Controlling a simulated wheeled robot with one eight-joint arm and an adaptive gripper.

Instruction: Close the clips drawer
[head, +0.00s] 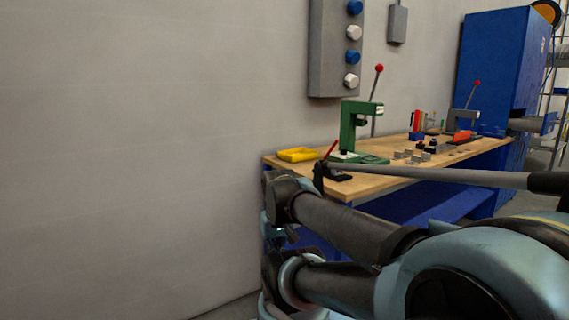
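I cannot make out the clips drawer in the head view. A wooden-topped workbench (400,182) stands against the wall, with blue parts (440,204) beneath its top. My arm crosses in front of the bench's near end and hides much of its underside. Whether any drawer there is open or shut does not show. My gripper's fingers are not visible; only my arm's links show at the lower right.
On the bench are a yellow tray (297,155), a green press (352,130), a red-handled tool (331,150) and several small metal parts (412,155). A tall blue cabinet (490,70) stands behind its far end. A grey wall panel with knobs (328,45) hangs above. The left side shows bare wall.

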